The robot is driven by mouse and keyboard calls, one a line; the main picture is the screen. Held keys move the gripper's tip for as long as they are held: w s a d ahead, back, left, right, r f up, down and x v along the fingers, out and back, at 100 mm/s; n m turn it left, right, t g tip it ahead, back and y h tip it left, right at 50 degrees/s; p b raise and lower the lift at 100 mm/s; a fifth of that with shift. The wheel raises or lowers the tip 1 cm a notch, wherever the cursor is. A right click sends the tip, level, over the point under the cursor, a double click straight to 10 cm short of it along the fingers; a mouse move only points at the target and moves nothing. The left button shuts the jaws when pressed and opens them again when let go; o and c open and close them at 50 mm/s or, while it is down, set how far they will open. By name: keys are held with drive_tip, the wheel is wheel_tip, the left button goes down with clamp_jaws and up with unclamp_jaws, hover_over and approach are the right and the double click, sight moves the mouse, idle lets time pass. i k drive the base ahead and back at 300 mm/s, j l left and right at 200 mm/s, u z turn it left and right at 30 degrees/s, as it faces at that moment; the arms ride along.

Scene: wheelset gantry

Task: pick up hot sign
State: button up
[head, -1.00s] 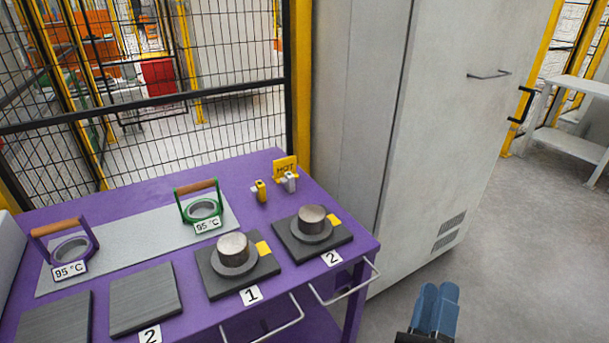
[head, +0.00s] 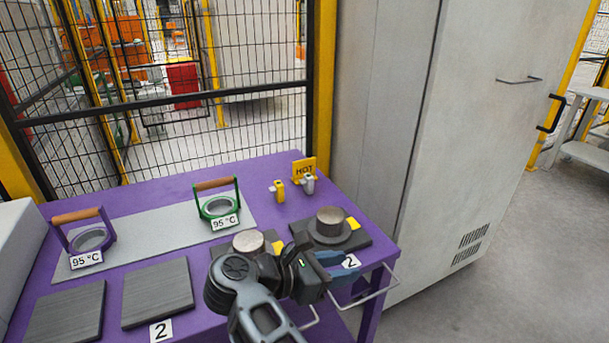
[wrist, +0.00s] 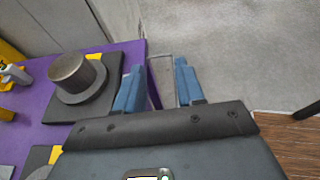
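The yellow hot sign (head: 304,169) stands upright at the back right corner of the purple table, behind the small grey-and-white tool. In the wrist view a yellow piece (wrist: 8,54) at the left edge may be part of it, mostly cut off.
Dark plates with metal cylinders (head: 330,222) stand between my gripper and the sign. A yellow tool (head: 278,191) and a grey-white one (head: 308,184) sit close to the sign. A tall grey cabinet (head: 430,120) stands right of the table. Wire fencing (head: 250,80) runs behind it.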

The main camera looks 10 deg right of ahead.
sight(301, 166)
drive_tip(key=i, duration=1.5)
